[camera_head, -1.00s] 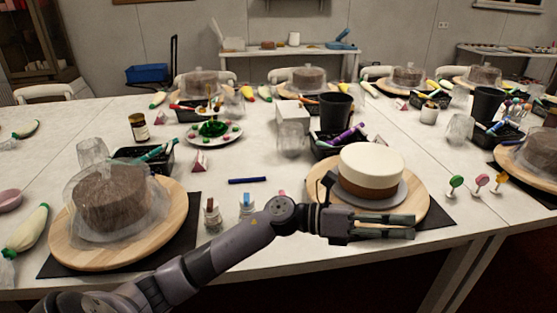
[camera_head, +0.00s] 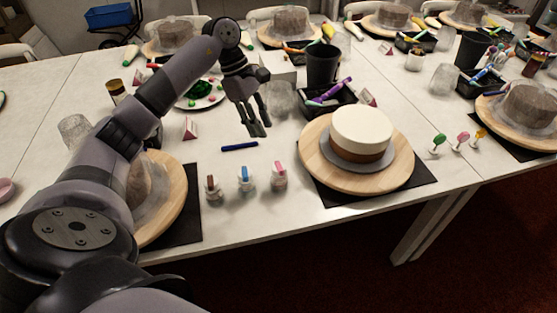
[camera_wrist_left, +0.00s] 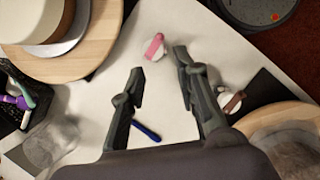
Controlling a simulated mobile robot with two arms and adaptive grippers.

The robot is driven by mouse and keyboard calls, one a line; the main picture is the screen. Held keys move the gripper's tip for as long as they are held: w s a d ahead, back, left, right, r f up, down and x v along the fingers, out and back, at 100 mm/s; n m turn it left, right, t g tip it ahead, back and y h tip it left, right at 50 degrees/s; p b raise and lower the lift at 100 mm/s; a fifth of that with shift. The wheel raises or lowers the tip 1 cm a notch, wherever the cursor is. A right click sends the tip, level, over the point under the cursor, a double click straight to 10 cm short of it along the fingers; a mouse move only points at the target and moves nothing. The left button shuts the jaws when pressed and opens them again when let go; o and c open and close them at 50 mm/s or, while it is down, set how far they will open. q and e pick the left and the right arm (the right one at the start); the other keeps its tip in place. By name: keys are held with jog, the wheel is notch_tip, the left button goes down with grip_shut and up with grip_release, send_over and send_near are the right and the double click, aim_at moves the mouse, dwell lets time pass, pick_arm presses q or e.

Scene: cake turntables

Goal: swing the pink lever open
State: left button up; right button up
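The pink lever (camera_head: 280,167) tops a small clear jar at the right end of a row of three on the white table. Jars with a blue lever (camera_head: 244,172) and a brown lever (camera_head: 211,182) stand to its left. My left gripper (camera_head: 258,130) points down, open and empty, behind the row and apart from it. In the left wrist view, the pink lever (camera_wrist_left: 154,46) lies just beyond the parted fingertips (camera_wrist_left: 160,66). The brown lever (camera_wrist_left: 235,102) shows there beside the right finger; I cannot make out the blue one. My right gripper is not in view.
A blue pen (camera_head: 239,146) lies behind the jars. A white-topped cake (camera_head: 362,130) stands on a round wooden board (camera_head: 315,150) to the right. A covered brown cake (camera_head: 140,185) is partly hidden by my left arm. Bare table lies around the jars.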

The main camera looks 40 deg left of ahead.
aim_at(281, 170)
pick_arm(q)
jog(key=p+x, duration=0.2)
jog(key=x, duration=1.1)
jog(key=shift+f, duration=0.2)
grip_shut()
